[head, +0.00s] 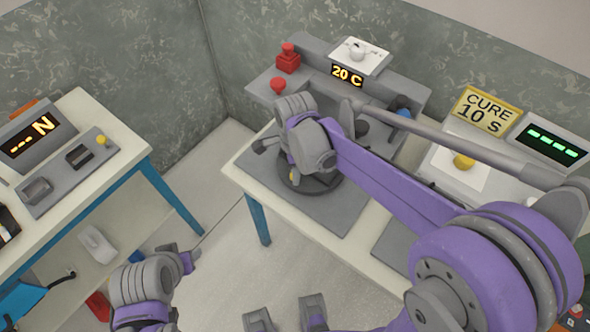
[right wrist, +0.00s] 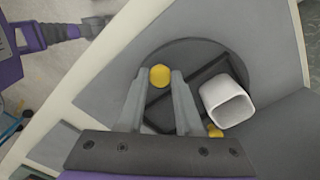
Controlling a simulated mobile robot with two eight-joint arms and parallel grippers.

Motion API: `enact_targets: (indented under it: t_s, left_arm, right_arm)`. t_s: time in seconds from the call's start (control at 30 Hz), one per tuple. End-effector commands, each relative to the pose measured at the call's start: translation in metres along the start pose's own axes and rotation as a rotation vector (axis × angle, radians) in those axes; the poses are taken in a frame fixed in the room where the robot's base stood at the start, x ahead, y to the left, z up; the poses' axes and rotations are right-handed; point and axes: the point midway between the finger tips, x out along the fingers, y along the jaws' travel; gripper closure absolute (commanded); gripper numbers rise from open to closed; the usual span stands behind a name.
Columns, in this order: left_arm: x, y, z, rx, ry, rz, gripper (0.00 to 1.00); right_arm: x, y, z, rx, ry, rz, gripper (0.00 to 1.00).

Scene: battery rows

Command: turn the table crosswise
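The dark round turntable (head: 318,185) sits on a grey plate (head: 345,212) on the right-hand table. My right arm hides much of it in the head view. In the right wrist view the turntable (right wrist: 222,62) carries a dark strip and a yellow knob (right wrist: 160,76) at its rim. My right gripper (right wrist: 160,80) has its fingertips on either side of that knob, which fills the gap between them. A second yellow knob (right wrist: 215,131) and a white hollow square piece (right wrist: 228,102) lie to the right. My left gripper (head: 180,259) is over the floor, away from the turntable; its fingers are unclear.
Behind the turntable stands a grey console (head: 317,52) with a red button and a "20 C" display. A "CURE 10 s" sign (head: 486,112) and a timer (head: 548,140) are at the right.

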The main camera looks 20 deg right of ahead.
Motion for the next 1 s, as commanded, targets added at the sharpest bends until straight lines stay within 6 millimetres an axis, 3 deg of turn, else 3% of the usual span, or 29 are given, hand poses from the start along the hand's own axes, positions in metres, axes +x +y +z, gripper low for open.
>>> enact_targets:
  t_s: [0.03,0.1,1.0]
  left_arm:
    - [0.0000,0.0000,0.0000,0.000,0.000,0.000,0.50]
    - [0.0000,0.0000,0.0000,0.000,0.000,0.000,0.50]
    - [-0.0001,0.0000,0.0000,0.000,0.000,0.000,0.50]
  right_arm:
    - [-0.0001,0.0000,0.0000,0.000,0.000,0.000,0.90]
    - [-0.0001,0.0000,0.0000,0.000,0.000,0.000,1.00]
    - [-0.0003,-0.0002,0.0000,0.000,0.000,0.000,1.00]
